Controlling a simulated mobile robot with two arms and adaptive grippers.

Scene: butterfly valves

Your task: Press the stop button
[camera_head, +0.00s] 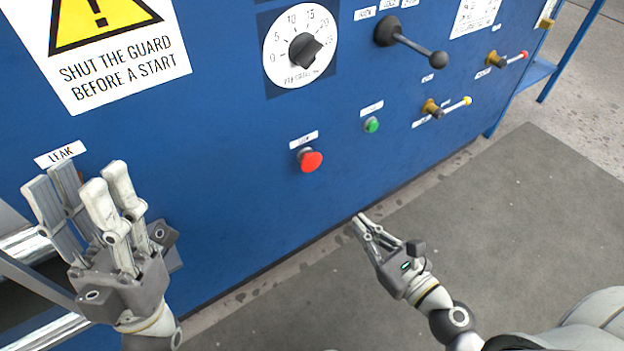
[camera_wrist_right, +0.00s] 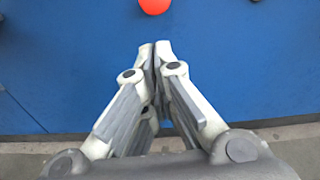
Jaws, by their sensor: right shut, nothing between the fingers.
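The red mushroom-shaped stop button (camera_head: 311,160) sticks out of the blue panel (camera_head: 230,150), below a small white label. It also shows at the top edge of the right wrist view (camera_wrist_right: 154,5), partly cut off. My right gripper (camera_head: 360,219) is shut and empty, in front of the lower panel and below and to the right of the red button in the head view. In the right wrist view its closed fingertips (camera_wrist_right: 154,46) lie apart from the button in the picture. My left gripper (camera_head: 90,172) is at the left, with its fingers apart and nothing between them.
A green button (camera_head: 371,125) sits right of the red one. Pipes (camera_head: 30,243) run at lower left. The floor mat (camera_head: 500,220) is clear.

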